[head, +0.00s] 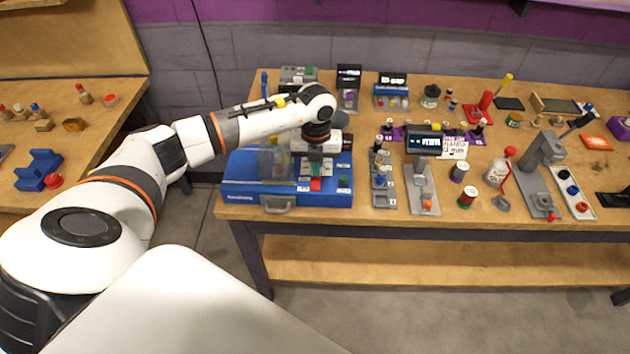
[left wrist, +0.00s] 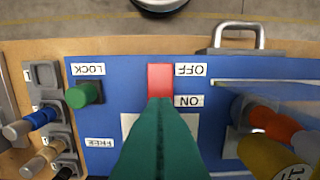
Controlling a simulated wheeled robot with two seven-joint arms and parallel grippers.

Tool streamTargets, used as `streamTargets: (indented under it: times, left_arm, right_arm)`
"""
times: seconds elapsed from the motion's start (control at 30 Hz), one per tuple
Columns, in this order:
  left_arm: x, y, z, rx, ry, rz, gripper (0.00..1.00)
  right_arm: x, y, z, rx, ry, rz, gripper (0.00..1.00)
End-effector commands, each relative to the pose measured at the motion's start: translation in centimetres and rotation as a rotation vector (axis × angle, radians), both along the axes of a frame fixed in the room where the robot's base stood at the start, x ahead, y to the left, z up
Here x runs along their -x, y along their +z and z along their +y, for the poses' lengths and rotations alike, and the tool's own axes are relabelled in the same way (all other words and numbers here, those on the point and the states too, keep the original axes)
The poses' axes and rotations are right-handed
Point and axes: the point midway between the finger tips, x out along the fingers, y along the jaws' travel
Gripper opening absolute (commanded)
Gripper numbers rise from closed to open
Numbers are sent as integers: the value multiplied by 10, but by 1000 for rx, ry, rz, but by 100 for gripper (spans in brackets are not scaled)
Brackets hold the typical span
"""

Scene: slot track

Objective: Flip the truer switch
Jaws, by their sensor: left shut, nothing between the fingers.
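The blue panel box (head: 240,197) stands at the left end of the workbench, with a grey handle on its front. A red switch (head: 316,184) sits on its top; in the left wrist view the red switch (left wrist: 160,80) lies beside OFF and ON labels. My left gripper (head: 316,160) is over the box, pointing down. In the left wrist view its green fingers (left wrist: 159,103) are shut with nothing between them, their tips at the ON-side edge of the switch. I cannot tell whether they touch it. The fingers hide the panel behind them. My right gripper is not in view.
A green knob (left wrist: 84,95) with LOCK and FREE labels is beside the switch. A clear cover (head: 272,160) stands on the box's left part. Grey fixtures (head: 383,190) stand close on the right. Several other devices crowd the bench (head: 470,222); its front strip is mostly clear.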

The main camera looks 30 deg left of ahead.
Motion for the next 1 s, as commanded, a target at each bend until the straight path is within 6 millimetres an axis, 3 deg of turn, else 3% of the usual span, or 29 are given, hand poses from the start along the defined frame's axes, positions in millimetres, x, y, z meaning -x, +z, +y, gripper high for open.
streamTargets:
  times: [1.0]
  left_arm:
    - [0,-17,0,1,0,1,0]
  right_arm:
    - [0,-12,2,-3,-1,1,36]
